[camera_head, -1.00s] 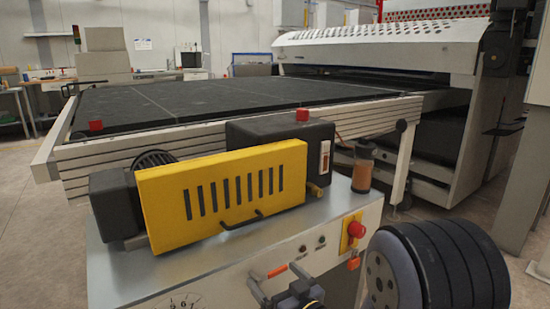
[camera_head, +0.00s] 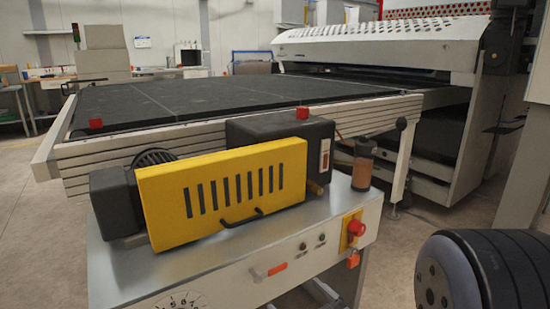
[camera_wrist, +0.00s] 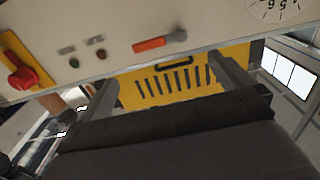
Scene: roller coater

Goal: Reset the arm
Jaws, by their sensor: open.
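My gripper (camera_wrist: 163,70) is open in the wrist view, its two fingers spread wide with nothing between them. Beyond the fingers are the control panel (camera_wrist: 115,25) and the yellow slotted guard (camera_wrist: 190,92), seen upside down. In the head view my gripper cannot be clearly made out; part of my arm is in the bottom right corner. The yellow guard (camera_head: 225,190) stands on the metal cabinet (camera_head: 200,265).
The large white coater machine (camera_head: 380,45) stands at the back right. An amber bottle (camera_head: 363,165) stands at the cabinet's right end. Open floor (camera_head: 430,235) shows at right.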

